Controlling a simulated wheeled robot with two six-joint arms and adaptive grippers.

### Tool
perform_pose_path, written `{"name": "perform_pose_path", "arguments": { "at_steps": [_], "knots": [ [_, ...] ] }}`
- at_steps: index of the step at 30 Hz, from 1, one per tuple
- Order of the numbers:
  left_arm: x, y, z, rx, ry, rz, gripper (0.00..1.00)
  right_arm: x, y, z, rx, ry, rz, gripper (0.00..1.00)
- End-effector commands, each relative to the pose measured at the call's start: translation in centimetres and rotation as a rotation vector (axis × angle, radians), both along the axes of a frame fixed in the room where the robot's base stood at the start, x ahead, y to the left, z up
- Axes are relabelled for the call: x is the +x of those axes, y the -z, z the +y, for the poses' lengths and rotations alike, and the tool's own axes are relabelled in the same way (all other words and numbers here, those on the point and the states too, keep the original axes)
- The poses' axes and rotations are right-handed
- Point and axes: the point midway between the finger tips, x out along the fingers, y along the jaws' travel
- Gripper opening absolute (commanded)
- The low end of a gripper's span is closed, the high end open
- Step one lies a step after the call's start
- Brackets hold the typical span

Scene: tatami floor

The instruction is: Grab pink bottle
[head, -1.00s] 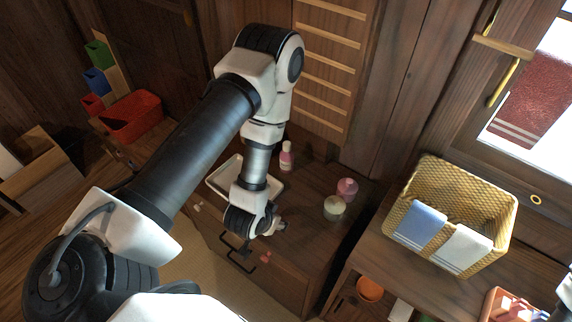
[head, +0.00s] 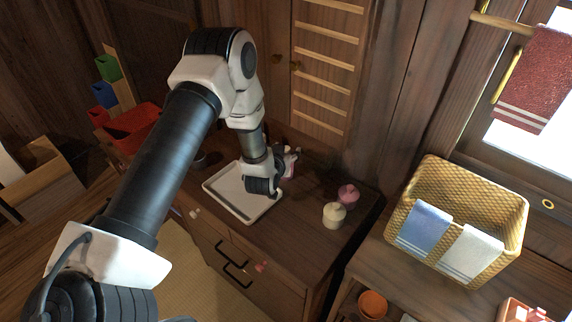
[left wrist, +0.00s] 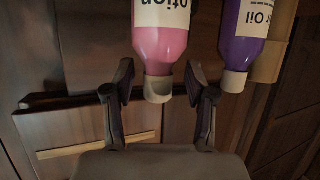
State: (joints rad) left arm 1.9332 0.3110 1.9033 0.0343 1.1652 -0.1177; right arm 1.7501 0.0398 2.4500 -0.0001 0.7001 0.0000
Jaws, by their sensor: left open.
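The pink bottle (left wrist: 160,42) has a cream label reading "otion" and a pale cap, and appears upside down in the left wrist view. Its cap end lies between the two open fingers of my left gripper (left wrist: 160,92), with a gap on each side. In the head view my left gripper (head: 287,170) is at the back of the dark cabinet top, and the pink bottle (head: 292,158) is partly hidden behind it. My right gripper is not in view.
A purple bottle (left wrist: 243,40) labelled "Oil" stands close beside the pink one. A white tray (head: 225,186) lies under my left wrist. A cream jar (head: 334,215) and a pink jar (head: 348,195) stand to the right. A wicker basket (head: 480,195) holds towels.

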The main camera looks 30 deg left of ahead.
Motion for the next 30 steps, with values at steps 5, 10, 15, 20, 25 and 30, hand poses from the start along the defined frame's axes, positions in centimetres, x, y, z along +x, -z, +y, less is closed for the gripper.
{"name": "perform_pose_path", "arguments": {
  "at_steps": [5, 10, 15, 20, 25, 30],
  "knots": [
    [0.0, 0.0, 0.0, 0.000, 0.000, 0.000, 0.10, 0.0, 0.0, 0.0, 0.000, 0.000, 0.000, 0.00],
    [0.0, 0.0, 0.0, 0.000, 0.000, -0.001, 0.00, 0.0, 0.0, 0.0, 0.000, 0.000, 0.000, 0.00],
    [0.0, 0.0, 0.0, 0.001, 0.000, -0.001, 0.00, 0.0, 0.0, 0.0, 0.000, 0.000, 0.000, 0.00],
    [0.0, -0.5, 0.0, 0.000, 0.000, -0.001, 0.00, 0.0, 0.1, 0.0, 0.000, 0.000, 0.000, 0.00],
    [0.0, -2.2, 0.0, 0.000, 0.000, -0.004, 0.00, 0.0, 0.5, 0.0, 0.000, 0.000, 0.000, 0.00],
    [-1.3, -3.4, -0.7, 0.000, 0.001, 0.003, 0.00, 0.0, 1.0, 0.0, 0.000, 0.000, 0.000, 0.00]
  ]
}}
